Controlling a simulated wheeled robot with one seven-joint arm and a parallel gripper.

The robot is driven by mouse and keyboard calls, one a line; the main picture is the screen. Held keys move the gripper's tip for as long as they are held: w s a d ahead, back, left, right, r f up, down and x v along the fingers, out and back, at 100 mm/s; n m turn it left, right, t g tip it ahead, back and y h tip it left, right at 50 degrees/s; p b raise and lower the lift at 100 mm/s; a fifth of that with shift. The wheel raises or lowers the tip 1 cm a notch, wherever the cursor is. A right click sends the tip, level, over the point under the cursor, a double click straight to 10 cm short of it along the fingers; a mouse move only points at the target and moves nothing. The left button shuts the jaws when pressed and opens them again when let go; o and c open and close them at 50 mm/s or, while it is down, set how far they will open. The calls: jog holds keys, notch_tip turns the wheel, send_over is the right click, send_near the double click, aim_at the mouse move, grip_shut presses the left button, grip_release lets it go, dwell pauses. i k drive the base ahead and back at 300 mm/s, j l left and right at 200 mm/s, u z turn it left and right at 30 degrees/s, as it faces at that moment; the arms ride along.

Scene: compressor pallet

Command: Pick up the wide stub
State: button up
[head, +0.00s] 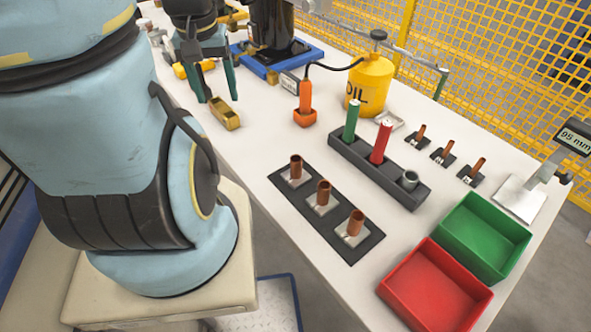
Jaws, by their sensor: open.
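Three short copper tubes stand upright in square holders on a dark strip: one at the left (296,167), one in the middle (323,192) and one at the right (356,222). They look wider than three thin copper pieces (420,133) (447,148) (477,166) leaning in small dark holders behind. I cannot tell which piece is called the wide stub. My gripper (218,98) is at the upper left, its two dark green fingers apart and pointing down. Nothing shows between them. It is well away from the copper tubes, near a small brass-coloured box (226,117).
A dark rack (377,170) holds a green tube, a red tube and a grey cup. A yellow oil can (369,86) and an orange tool (305,105) stand behind. Red (435,290) and green (484,238) bins sit at the front right. Yellow mesh fencing (500,70) borders the back.

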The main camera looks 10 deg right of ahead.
aim_at(353, 231)
jog(key=i+j+z, duration=0.1)
jog(key=j+z, duration=1.1)
jog(key=j, duration=0.2)
